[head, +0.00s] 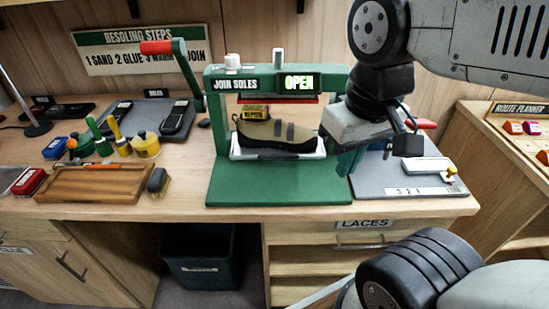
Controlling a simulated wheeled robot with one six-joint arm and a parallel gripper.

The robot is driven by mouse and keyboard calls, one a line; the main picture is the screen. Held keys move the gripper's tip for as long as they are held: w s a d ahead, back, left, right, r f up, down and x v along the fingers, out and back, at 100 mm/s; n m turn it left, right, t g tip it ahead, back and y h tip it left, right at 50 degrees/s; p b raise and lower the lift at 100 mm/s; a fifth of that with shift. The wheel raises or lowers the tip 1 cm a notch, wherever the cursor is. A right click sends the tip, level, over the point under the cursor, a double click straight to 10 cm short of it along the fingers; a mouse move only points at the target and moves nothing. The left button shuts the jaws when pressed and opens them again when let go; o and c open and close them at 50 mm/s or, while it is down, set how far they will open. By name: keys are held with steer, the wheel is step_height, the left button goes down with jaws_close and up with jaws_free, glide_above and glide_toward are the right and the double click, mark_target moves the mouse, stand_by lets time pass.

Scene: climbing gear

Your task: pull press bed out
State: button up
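The green press (219,128) stands on the workbench, with signs reading "JOIN SOLES" and "OPEN". Its pale bed (236,153) lies between the posts, under the red upper plate (300,99). A tan and grey climbing shoe (281,131) with a dark sole rests on the bed, with a small yellow label near its left end. Space shows between the shoe and the red plate. My gripper (362,128) is in front of the press's right post, right of the shoe, and hides part of that post. Its fingertips cannot be made out, so its opening is unclear.
The green base (275,185) is bare in front of the bed. A red-handled lever (185,60) rises at the press's left. Glue pots (146,145), a wooden tray (95,184) and a brush (158,181) stand left; a grey board (400,180) lies right.

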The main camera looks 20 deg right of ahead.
steer(key=o, duration=0.5)
steer(key=shift+a, duration=0.15)
steer(key=n+g+h, duration=0.1)
steer(key=n+h, duration=0.4)
steer(key=n, duration=0.8)
glide_toward(272, 155)
steer(key=x, duration=0.7)
steer(key=shift+w+d+f, duration=0.1)
steer(key=shift+d+f, duration=0.15)
steer(key=shift+f, duration=0.05)
jaws_close()
